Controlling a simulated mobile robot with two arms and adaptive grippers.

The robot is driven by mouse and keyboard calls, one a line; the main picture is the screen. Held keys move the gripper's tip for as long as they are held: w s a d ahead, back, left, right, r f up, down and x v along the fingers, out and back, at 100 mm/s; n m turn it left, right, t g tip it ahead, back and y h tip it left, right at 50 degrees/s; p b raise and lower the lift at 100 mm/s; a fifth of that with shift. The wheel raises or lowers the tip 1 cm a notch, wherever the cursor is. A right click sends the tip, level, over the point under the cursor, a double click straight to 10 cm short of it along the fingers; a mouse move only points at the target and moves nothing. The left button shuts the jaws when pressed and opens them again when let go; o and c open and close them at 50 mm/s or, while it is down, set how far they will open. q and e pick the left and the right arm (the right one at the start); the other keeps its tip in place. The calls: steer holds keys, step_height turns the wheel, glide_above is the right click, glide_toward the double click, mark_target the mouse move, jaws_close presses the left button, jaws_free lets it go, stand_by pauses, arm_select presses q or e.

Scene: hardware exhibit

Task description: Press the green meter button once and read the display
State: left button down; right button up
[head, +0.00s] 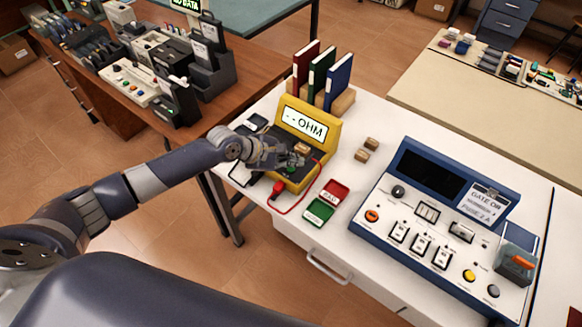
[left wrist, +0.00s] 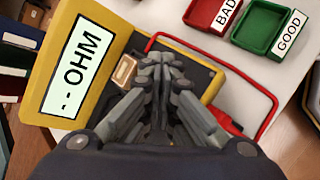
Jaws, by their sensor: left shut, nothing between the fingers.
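The yellow meter (head: 330,135) stands on the white table, its display (head: 303,122) reading "- - OHM". The display also shows in the left wrist view (left wrist: 79,66). My left gripper (head: 293,160) is shut and empty over the meter's dark front panel, fingertips close together in the left wrist view (left wrist: 160,66). A small green spot (head: 291,169), probably the green button, shows just by the fingertips. In the left wrist view the fingers hide the button. I cannot tell whether they touch it. My right gripper is not in view.
A tan block (head: 302,148) sits on the meter panel. A red lead (head: 318,178) loops beside it. Red BAD (head: 333,192) and green GOOD (head: 319,212) trays lie in front. Books (head: 322,75) stand behind; a blue console (head: 440,215) fills the right.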

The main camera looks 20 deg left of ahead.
arm_select(q)
steer(key=shift+f, duration=0.4)
steer(key=shift+f, duration=0.55)
stand_by(0.9)
steer(key=shift+r+p, duration=0.95)
steer(key=shift+p, duration=0.3)
